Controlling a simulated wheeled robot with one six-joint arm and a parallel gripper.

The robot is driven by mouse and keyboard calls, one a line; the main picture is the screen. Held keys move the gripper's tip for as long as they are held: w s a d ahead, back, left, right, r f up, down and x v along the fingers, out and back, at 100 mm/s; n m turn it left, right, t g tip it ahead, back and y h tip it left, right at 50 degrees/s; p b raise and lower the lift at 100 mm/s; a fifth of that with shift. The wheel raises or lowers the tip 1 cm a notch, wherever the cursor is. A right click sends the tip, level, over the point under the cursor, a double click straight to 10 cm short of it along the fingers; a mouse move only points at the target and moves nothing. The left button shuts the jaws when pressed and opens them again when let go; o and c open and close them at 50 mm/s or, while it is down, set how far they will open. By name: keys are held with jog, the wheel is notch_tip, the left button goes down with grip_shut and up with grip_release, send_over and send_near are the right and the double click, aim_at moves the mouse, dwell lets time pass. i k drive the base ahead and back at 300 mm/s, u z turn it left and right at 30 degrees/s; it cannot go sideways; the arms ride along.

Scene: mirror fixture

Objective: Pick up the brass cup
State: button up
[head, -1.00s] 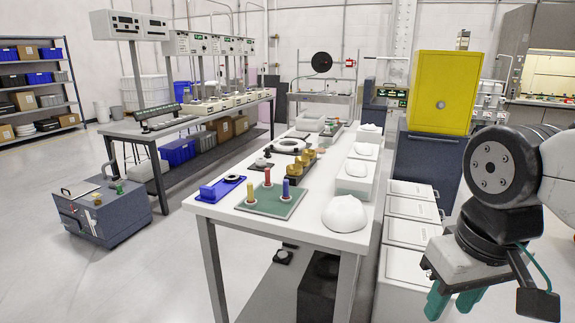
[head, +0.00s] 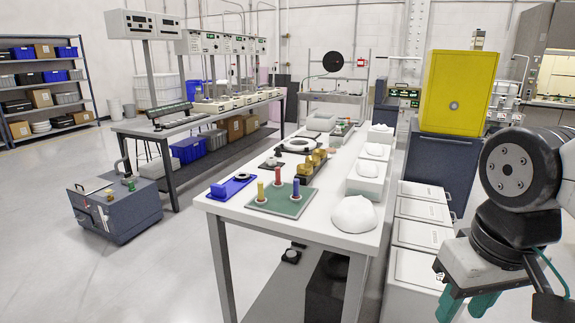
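Several small brass-coloured pieces (head: 311,162) stand close together on a dark base, near the middle of the white table (head: 345,238). They are small in the picture, and I cannot tell which one is the brass cup. My gripper (head: 466,304) is at the lower right, with two teal fingers pointing down and a gap between them. It is open and looks empty. It is to the right of the table and well apart from the brass pieces. The lower fingertips are near the bottom edge of the picture.
A green board (head: 281,201) with yellow, red and blue pegs and a blue tray (head: 231,188) lie at the table's front. A white mound (head: 354,214) is at its front right. White bins (head: 418,236) line its right side. Floor on the left is mostly open.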

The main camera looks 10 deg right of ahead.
aim_at(313, 164)
jog(key=u, duration=1.4)
jog(key=i, duration=2.25)
jog(key=z, duration=2.4)
jog(key=i, duration=0.5)
